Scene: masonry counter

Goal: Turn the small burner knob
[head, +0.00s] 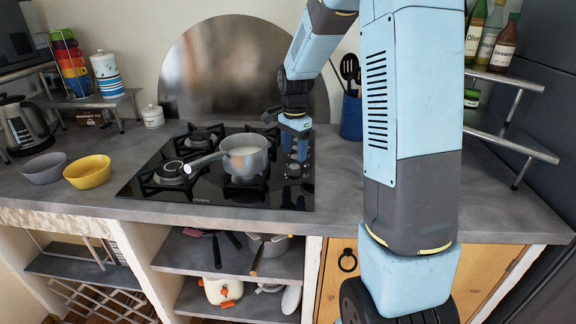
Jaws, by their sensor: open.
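The black glass gas hob (150,185) is set in the grey counter. Its control knobs (293,171) run along its right side, small and dark. My gripper (295,152) is above the rear part of this knob row, pointing down with its fingers open. It hides some of the knobs, and I cannot tell which one is the small burner's or whether a finger touches one. A saucepan (245,160) with pale contents sits on a burner left of my gripper, its handle pointing left.
A grey bowl (44,168) and a yellow bowl (88,172) stand left of the hob. A blue utensil holder (351,118) stands behind and right of my gripper. A round metal splashback (225,70) rises behind the hob. Bottles (503,45) stand on the right shelf.

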